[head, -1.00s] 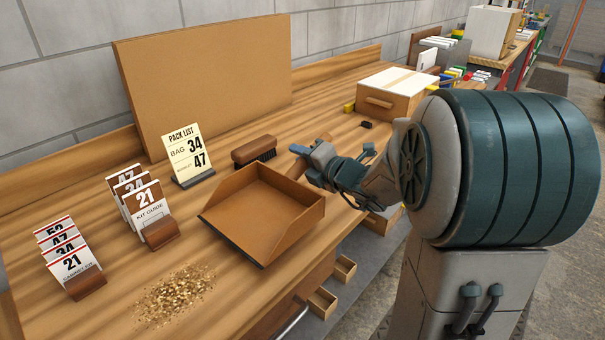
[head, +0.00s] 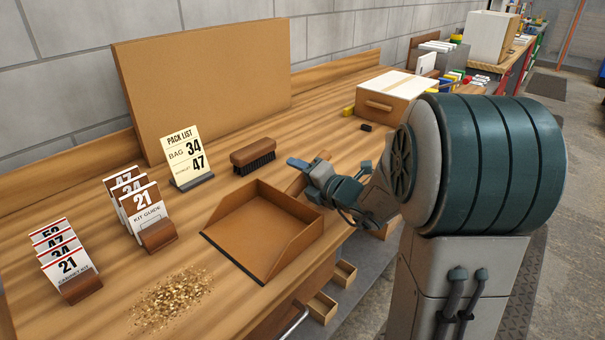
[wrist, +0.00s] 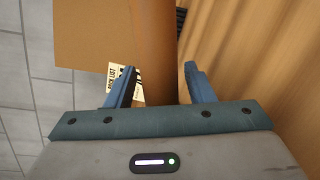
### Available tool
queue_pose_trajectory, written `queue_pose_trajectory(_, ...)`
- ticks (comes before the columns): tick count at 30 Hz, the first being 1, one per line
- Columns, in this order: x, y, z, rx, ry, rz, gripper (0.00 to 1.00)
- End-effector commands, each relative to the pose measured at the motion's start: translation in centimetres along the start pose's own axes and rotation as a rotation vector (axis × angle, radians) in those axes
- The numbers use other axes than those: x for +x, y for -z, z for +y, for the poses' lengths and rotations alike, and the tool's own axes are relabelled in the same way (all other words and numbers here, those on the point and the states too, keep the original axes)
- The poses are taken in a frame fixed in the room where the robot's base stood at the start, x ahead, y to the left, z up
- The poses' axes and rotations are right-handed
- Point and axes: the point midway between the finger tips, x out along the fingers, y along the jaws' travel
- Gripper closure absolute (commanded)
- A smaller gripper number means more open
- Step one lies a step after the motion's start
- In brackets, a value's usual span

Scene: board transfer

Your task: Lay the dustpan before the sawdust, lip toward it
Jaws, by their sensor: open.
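The brown dustpan (head: 254,232) lies flat on the bench. Its dark-edged lip faces the sawdust (head: 171,298), with a short strip of bare wood between them. The pan is empty. Its handle (wrist: 155,40) runs between the fingers of my gripper (wrist: 158,72) in the wrist view, with a gap on each side. In the head view my gripper (head: 309,162) is at the handle end of the pan, with its fingers apart. The arm partly hides the handle there.
A brush (head: 254,156) lies behind the pan. The pack list sign (head: 188,160) and card holders (head: 158,235) stand to the left. A wooden box (head: 394,97) is farther back. Open drawers (head: 323,307) stick out below the bench's front edge.

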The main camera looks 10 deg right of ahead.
Motion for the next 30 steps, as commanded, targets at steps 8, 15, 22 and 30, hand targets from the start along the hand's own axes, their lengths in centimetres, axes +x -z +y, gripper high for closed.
queue_pose_trajectory(8,-3.1,-0.2,0.3,-0.001,0.001,-0.004,0.52)
queue_pose_trajectory(15,-8.4,-0.3,0.3,-0.001,0.001,-0.005,0.52)
queue_pose_trajectory(22,-11.5,-0.2,0.2,-0.001,0.0,-0.003,0.52)
queue_pose_trajectory(30,-12.1,-0.1,0.2,0.0,-0.001,0.0,0.52)
